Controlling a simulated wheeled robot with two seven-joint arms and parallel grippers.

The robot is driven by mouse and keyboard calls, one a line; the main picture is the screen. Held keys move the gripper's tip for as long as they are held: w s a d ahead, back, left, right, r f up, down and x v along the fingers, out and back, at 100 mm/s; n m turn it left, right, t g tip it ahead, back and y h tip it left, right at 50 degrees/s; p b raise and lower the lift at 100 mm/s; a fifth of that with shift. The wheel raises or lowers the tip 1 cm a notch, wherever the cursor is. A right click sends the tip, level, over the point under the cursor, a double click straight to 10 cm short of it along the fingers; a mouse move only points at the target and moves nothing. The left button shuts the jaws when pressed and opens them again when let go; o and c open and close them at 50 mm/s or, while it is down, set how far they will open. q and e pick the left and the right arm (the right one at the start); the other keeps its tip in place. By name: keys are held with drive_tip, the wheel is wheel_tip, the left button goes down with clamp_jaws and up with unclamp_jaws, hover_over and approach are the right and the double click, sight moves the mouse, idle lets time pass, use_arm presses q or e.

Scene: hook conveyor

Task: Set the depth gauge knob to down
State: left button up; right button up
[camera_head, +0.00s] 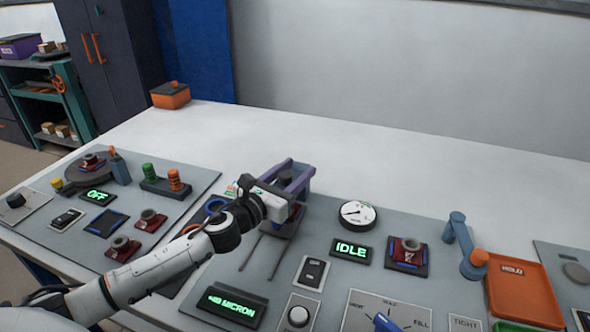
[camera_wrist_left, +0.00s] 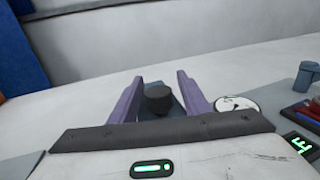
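My left gripper (camera_head: 296,172) reaches over the middle panel, with its purple fingers apart. In the left wrist view, a dark round knob (camera_wrist_left: 158,97) on a blue-grey block (camera_wrist_left: 174,108) shows between the open fingers (camera_wrist_left: 155,90). I see a gap on both sides of the knob, and cannot tell whether either finger touches it. In the head view, the gripper hides most of this device. No depth gauge label or knob setting is readable there. A round white dial (camera_head: 357,215) with a black needle stands to the right. My right gripper is not in view.
An IDLE display (camera_head: 351,251), a red-and-blue fixture (camera_head: 407,252), a blue post arm (camera_head: 463,243) and an orange tray (camera_head: 522,291) lie to the right. A blue VENT/HOLD/FILL selector (camera_head: 385,322) is in front.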

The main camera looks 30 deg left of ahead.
sight(282, 183)
use_arm(q)
drive_tip(key=shift+r, duration=0.1)
drive_tip(key=s+b, duration=0.1)
drive_tip(key=s, duration=0.7)
drive_tip(key=shift+s+a, duration=0.1)
drive_tip(key=shift+s, duration=1.05)
